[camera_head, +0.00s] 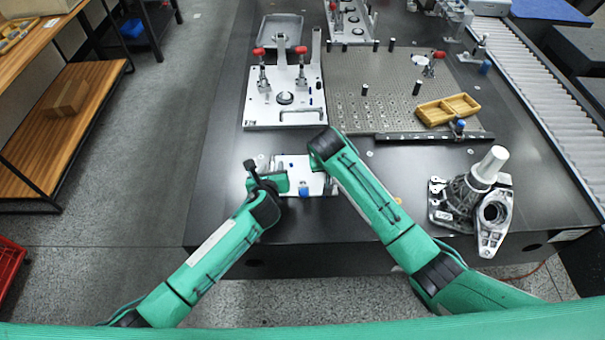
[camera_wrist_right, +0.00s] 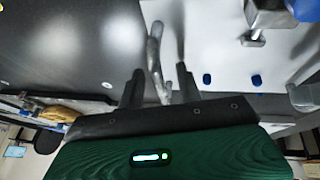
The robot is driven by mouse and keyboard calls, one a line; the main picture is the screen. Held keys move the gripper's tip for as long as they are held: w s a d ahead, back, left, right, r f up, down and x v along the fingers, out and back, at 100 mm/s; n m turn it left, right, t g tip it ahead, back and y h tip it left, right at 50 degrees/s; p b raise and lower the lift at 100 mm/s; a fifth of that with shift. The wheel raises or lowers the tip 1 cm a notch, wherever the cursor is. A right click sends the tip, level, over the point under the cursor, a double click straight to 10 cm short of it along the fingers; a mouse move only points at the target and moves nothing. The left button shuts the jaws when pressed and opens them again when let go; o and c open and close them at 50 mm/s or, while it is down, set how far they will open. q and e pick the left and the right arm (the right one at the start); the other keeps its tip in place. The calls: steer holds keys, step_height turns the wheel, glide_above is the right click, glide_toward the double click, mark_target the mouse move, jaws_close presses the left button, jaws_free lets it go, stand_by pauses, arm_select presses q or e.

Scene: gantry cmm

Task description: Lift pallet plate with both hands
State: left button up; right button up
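A white pallet plate (camera_head: 318,183) lies on the dark table near its front edge, between my two arms. A blue-topped part (camera_head: 303,188) is at its near side, and my arms cover parts of the plate. My left gripper (camera_head: 252,175) is at the plate's left side; its fingers are too small to tell their gap. My right gripper is hidden under its arm in the head view. In the right wrist view, my right gripper (camera_wrist_right: 160,88) has its fingers apart, with a grey bar handle (camera_wrist_right: 154,50) at the gap. The white plate surface (camera_wrist_right: 225,50) shows beside it.
Behind is a larger white plate with red-handled clamps (camera_head: 258,115), and a perforated plate (camera_head: 350,100) holding a yellow tray (camera_head: 432,113). A metal casting (camera_head: 460,203) stands to the right. A roller conveyor (camera_head: 540,95) runs at far right. The table's front strip is mostly clear.

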arm_select(q)
jaws_close()
arm_select(e)
jaws_close()
steer(key=shift+r, duration=0.1)
stand_by(1.1)
